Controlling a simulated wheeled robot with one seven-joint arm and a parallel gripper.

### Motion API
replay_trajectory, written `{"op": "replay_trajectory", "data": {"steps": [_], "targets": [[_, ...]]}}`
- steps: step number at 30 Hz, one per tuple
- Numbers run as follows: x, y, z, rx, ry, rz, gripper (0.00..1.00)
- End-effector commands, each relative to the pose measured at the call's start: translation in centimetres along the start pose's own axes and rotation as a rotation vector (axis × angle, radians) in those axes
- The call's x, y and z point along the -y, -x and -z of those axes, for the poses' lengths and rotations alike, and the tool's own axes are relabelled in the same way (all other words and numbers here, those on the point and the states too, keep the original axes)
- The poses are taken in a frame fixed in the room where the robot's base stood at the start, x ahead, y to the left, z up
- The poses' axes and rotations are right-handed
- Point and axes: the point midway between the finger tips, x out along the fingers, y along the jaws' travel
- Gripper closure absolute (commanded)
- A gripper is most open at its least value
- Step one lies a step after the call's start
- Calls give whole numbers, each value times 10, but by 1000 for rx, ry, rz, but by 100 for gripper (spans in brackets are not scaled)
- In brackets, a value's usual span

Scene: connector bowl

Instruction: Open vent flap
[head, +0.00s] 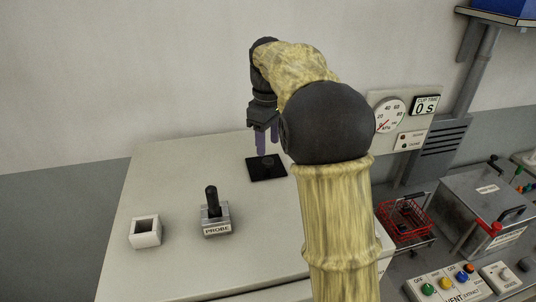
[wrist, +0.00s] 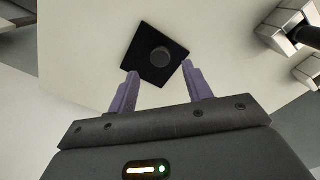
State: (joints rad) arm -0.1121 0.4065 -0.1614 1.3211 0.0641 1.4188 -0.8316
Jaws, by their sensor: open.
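My gripper (head: 268,143) is open and empty, its purple fingers pointing down above a black square pad (head: 254,172) on the pale worktop. The pad carries a dark round piece. In the wrist view the pad (wrist: 143,65) and its round piece (wrist: 160,56) lie just beyond my gripper (wrist: 160,71); nothing is between the fingers. A dark slatted louvre (head: 445,139) is on the wall at right; I cannot tell whether it is the vent flap. A button panel (head: 449,292) at lower right bears a partly hidden label reading "VENT" and "EXTRACT".
A "PROBE" holder (head: 216,227) with a black handle and a white open box (head: 145,232) stand on the worktop (head: 170,180). A dial gauge (head: 389,114), a timer (head: 425,106), a red wire basket (head: 405,234) and a grey lidded tank (head: 470,212) are at right.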

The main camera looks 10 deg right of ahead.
Motion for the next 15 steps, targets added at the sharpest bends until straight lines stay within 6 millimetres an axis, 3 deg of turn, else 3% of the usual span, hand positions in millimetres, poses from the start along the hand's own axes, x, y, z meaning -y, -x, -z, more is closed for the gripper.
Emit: {"op": "replay_trajectory", "data": {"steps": [9, 15], "targets": [[0, -44, 0, 1, -1, 2, 50], [0, -51, 0, 0, -1, 0, 50]]}}
